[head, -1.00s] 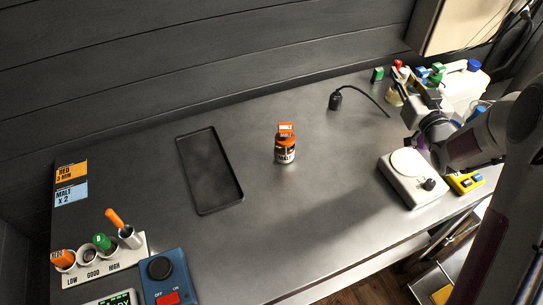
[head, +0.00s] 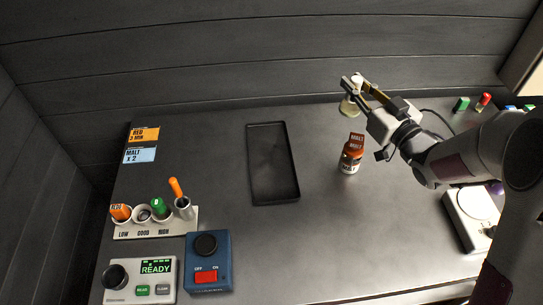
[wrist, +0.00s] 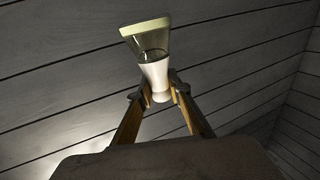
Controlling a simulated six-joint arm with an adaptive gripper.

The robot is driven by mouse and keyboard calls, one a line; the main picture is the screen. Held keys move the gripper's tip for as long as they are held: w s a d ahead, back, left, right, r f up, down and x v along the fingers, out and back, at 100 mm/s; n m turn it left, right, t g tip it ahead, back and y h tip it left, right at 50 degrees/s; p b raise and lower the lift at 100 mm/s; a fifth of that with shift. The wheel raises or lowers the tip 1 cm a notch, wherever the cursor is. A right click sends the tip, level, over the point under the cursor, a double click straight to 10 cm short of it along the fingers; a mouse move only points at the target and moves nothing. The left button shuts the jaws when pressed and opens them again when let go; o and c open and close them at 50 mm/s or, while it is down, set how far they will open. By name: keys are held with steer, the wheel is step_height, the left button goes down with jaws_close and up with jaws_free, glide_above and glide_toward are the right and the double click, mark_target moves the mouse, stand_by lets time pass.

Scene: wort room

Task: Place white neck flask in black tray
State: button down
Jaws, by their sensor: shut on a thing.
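The white neck flask (head: 349,106) is a small glass flask with pale yellowish contents and a white neck. My gripper (head: 354,82) is shut on its white neck and holds it up above the back right of the bench. In the wrist view the flask (wrist: 150,45) shows its clear body beyond the fingers, and my gripper (wrist: 160,92) has one finger on each side of the neck. The black tray (head: 296,198) lies flat and empty on the bench, to the left of my gripper.
A rack (head: 187,221) with several tubes, a blue switch box (head: 208,262) and a READY display unit (head: 140,280) stand front left. A white scale-like device (head: 472,214) stands at right.

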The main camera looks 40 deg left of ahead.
steer(key=s+a+n+g+y, duration=0.1)
steer(key=s+a+n+g, duration=0.1)
steer(key=s+a+g, duration=0.2)
steer(key=s+a+n+g, duration=0.3)
steer(key=s+a, duration=0.2)
steer(key=s, duration=0.6)
steer(key=shift+s+a+g+y, duration=0.2)
steer(key=shift+a+g+y, duration=0.2)
steer(key=shift+r, duration=0.1)
step_height(320, 180, down, 6)
steer(key=shift+f, duration=2)
steer(key=shift+f, duration=0.65)
steer(key=c, duration=1.9)
jaws_free()
steer(key=shift+f, duration=0.1)
